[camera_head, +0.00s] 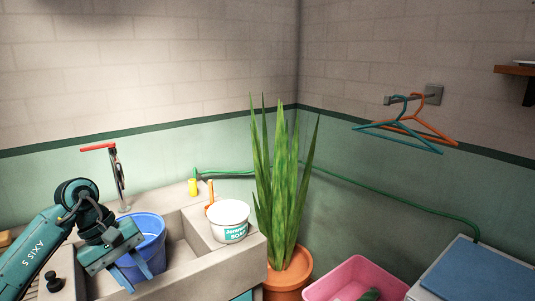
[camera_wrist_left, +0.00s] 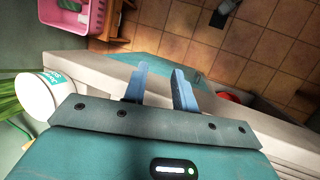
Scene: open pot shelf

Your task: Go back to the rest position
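My left arm comes in from the left in the head view. Its teal left gripper (camera_head: 138,281) points down over the front of the sink, in front of a blue bucket. In the left wrist view the two light blue fingers of this gripper (camera_wrist_left: 160,74) stand apart with nothing between them. The blue bucket (camera_head: 152,228) sits in the sink basin, partly hidden behind the gripper. My right gripper is in neither view.
The stone sink (camera_head: 183,262) holds a white soap tub (camera_head: 228,220) on its right ledge. A potted plant (camera_head: 283,200) stands right of it, then a pink crate (camera_head: 340,278). A red-handled tap (camera_head: 118,172) rises behind the bucket. Hangers (camera_head: 410,125) hang on the wall.

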